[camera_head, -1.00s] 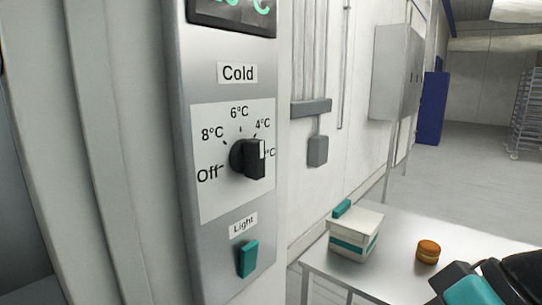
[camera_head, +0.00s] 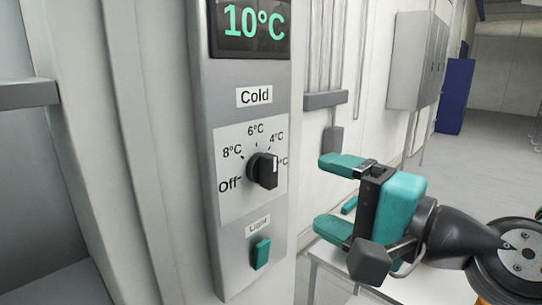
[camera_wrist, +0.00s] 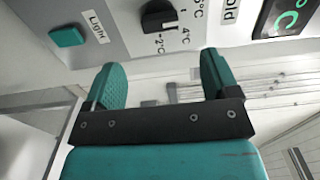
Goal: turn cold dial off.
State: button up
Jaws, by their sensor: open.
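The cold dial (camera_head: 264,171) is a black knob on a white plate, under the label "Cold". Marks around it read Off, 8°C, 6°C, 4°C and a partly hidden one at the right. Its white pointer mark is on the right side, toward that partly hidden mark, away from Off. My gripper (camera_head: 337,194) has teal fingers and is open and empty, right of the dial and apart from it. In the wrist view the dial (camera_wrist: 159,17) shows at the top, beyond the gap between the open fingers (camera_wrist: 158,85), with the 2°C mark near it.
A display (camera_head: 252,24) above the dial reads 10°C. A teal light switch (camera_head: 261,254) sits below the dial on the same grey panel (camera_head: 223,268). A white table (camera_head: 330,258) stands behind my gripper. A grey wall box (camera_head: 417,62) is farther back.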

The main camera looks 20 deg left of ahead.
aim_at(273, 174)
jog(key=p+x, duration=0.4)
jog(key=x, duration=0.6)
jog(key=shift+r, duration=0.15)
jog(key=shift+w+a+p, duration=0.15)
jog(key=shift+a+p, duration=0.15)
jog(key=shift+a, duration=0.2)
jog(key=shift+d, duration=0.1)
jog(key=c, duration=0.9)
